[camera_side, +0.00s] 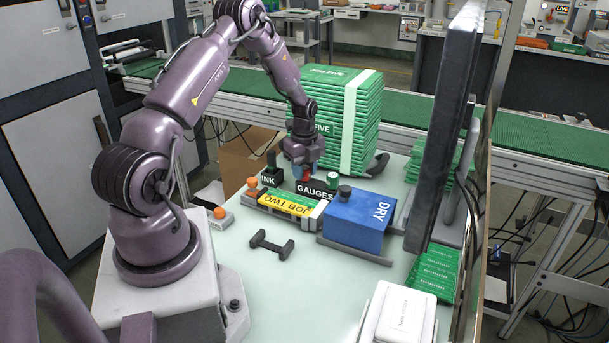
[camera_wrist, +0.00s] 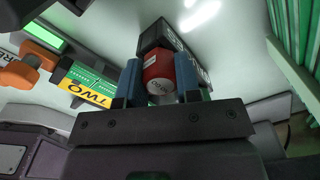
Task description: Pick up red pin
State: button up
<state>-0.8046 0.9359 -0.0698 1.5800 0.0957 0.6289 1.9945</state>
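The red pin (camera_wrist: 158,70) is a round-topped red piece in the wrist view, lying between the two blue finger pads of my gripper (camera_wrist: 159,82). It spans nearly the whole space between the pads, and I cannot tell whether both pads press on it. In the side view, my gripper (camera_side: 304,157) points down over the black GAUGES block (camera_side: 316,190). A small bit of the red pin (camera_side: 307,173) shows below the fingers at that block. The pin's lower part is hidden, and I cannot tell whether it is clear of the block.
A green-capped piece (camera_side: 332,180) stands close right of my gripper. A tall green stack (camera_side: 338,120) rises behind. A dark panel (camera_side: 440,125) stands right.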

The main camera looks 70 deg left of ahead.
aim_at(305, 167)
jog(key=shift+r, duration=0.2)
jog(key=shift+r, duration=0.25)
notch_tip(305, 167, up, 2)
jog(key=shift+r, duration=0.1)
jog(key=s+d+r, duration=1)
jog(key=shift+w+d+f, duration=0.35)
jog(key=shift+w+f, duration=0.85)
jog(key=shift+f, duration=0.2)
jog(key=shift+w+d+f, duration=0.3)
jog(key=shift+w+f, duration=0.9)
jog(key=shift+f, duration=0.15)
jog(key=shift+w+d+f, duration=0.35)
jog(key=shift+w+f, duration=0.85)
jog(key=shift+f, duration=0.2)
jog(key=shift+f, duration=0.6)
